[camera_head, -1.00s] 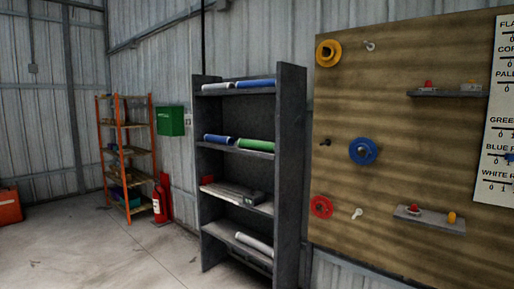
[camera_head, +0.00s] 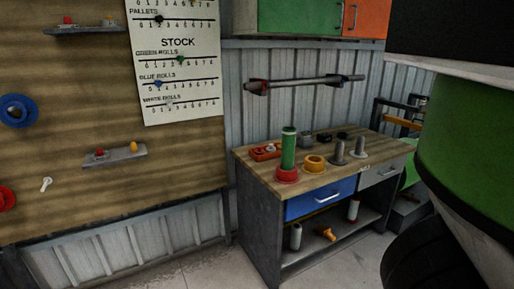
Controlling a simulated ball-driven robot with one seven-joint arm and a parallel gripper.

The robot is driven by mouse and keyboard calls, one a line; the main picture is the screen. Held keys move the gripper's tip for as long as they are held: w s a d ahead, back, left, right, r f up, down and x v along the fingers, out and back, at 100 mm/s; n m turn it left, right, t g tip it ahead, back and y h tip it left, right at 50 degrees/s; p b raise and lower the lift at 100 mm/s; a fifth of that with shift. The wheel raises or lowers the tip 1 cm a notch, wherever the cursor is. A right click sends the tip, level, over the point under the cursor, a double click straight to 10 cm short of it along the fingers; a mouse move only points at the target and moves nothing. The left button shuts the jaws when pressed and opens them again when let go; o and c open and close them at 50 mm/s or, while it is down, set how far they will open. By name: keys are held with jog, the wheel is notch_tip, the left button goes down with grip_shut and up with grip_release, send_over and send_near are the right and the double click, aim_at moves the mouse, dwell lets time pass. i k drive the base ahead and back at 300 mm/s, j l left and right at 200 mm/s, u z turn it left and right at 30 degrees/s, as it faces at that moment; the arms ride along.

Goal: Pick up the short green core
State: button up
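A green core (camera_head: 289,147) stands upright on the wooden top of a workbench (camera_head: 251,162). Its lower end is in or on a red flanged ring (camera_head: 287,174); I cannot tell which. A yellow ring (camera_head: 314,164) sits just right of it, and two grey upright pegs (camera_head: 339,152) stand further right. My gripper is not in view.
A red tray (camera_head: 265,152) and small dark items lie behind the core. A blue drawer (camera_head: 320,198) and a lower shelf are below. A large green and black body (camera_head: 470,150) fills the right edge. Bare floor (camera_head: 200,268) shows left of the bench.

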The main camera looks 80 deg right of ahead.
aim_at(288, 133)
jog(key=z, duration=0.4)
jog(key=l+z, duration=0.15)
jog(key=z, duration=0.6)
jog(key=l+z, duration=0.1)
jog(key=z, duration=0.25)
jog(key=i+l+z, duration=0.1)
jog(key=i+l, duration=0.35)
jog(key=l, duration=0.15)
jog(key=i+l, duration=0.45)
jog(key=l+z, duration=0.05)
jog(key=l, duration=0.05)
